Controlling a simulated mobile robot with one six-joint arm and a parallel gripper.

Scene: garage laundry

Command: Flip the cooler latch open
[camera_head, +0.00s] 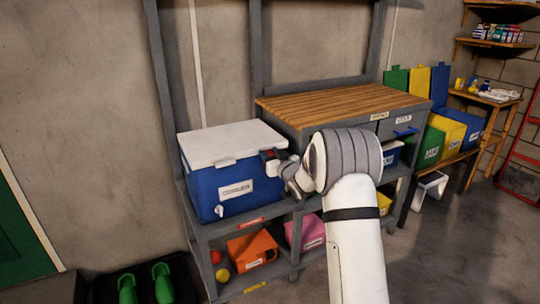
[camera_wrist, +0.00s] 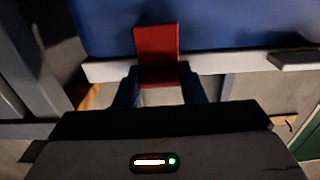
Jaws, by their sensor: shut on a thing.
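The blue cooler (camera_head: 212,190) with its white lid (camera_head: 225,143) stands on the left part of the grey workbench. The lid looks closed. My gripper (camera_head: 272,160) is at the right side of the cooler, near the lid's edge. In the wrist view, the red latch (camera_wrist: 157,50) lies across the white lid edge (camera_wrist: 225,63) and over the blue wall (camera_wrist: 240,22). My dark fingertips (camera_wrist: 158,90) are on both sides of the latch's lower part in that view and shut on it. The grip contact is partly hidden in the head view.
A wooden worktop (camera_head: 340,102) rises just right of the cooler. Below are an orange bin (camera_head: 252,247) and a pink bin (camera_head: 307,232). Green boots (camera_head: 162,283) stand at the lower left. Coloured bins (camera_head: 450,135) stand at the right, and the floor there is partly open.

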